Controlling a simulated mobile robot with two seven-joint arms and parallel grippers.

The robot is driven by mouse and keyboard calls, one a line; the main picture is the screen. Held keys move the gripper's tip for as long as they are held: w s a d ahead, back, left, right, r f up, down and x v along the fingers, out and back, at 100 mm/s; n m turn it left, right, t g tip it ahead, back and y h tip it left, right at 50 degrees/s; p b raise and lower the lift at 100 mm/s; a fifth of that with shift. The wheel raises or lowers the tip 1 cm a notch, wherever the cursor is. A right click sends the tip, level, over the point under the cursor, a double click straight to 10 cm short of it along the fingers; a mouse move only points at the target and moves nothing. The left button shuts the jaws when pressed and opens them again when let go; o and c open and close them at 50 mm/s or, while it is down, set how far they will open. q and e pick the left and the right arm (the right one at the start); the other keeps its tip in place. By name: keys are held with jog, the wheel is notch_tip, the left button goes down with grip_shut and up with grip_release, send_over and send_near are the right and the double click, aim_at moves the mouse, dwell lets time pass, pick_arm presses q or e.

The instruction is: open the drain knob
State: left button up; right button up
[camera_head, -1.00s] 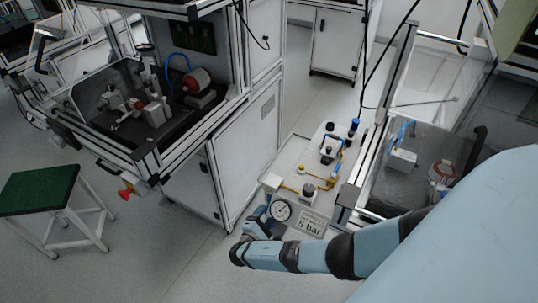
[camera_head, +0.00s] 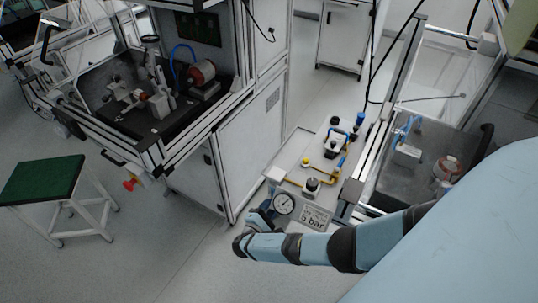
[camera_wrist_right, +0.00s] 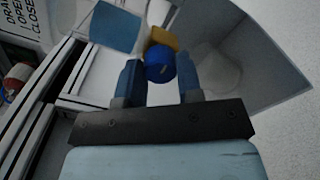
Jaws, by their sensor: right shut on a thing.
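The blue knob (camera_wrist_right: 160,66) is in the right wrist view, between the two dark blue fingers of my right gripper (camera_wrist_right: 160,80). The gripper is shut on it. Behind the knob is a yellow part (camera_wrist_right: 163,38). A partly cut-off label (camera_wrist_right: 22,20) at the upper left reads something like "DRAIN OPEN CLOSE". In the head view my right gripper (camera_head: 265,211) is at the near left end of the bench, beside the round gauge (camera_head: 284,203). The knob is hard to make out there. My left gripper is not in view.
The bench (camera_head: 290,158) bears fittings and yellow pipes. A "bar" sign (camera_head: 314,217) is beside the gauge. A framed workstation (camera_head: 225,150) stands to the left, with a green stool (camera_head: 42,180) farther left. A grey-topped station (camera_head: 400,175) is at right. Floor is open at lower left.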

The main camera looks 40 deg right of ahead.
jog(key=shift+w+d+r+n+p, duration=0.1)
jog(key=shift+n+p, duration=0.7)
jog(key=shift+n, duration=3.55)
jog(key=shift+d+n+p, duration=0.1)
jog(key=shift+n+p, duration=0.7)
jog(key=shift+n, duration=3.55)
jog(key=o, duration=0.9)
jog(key=shift+a, duration=0.1)
jog(key=v, duration=1.3)
jog(key=shift+a, duration=0.35)
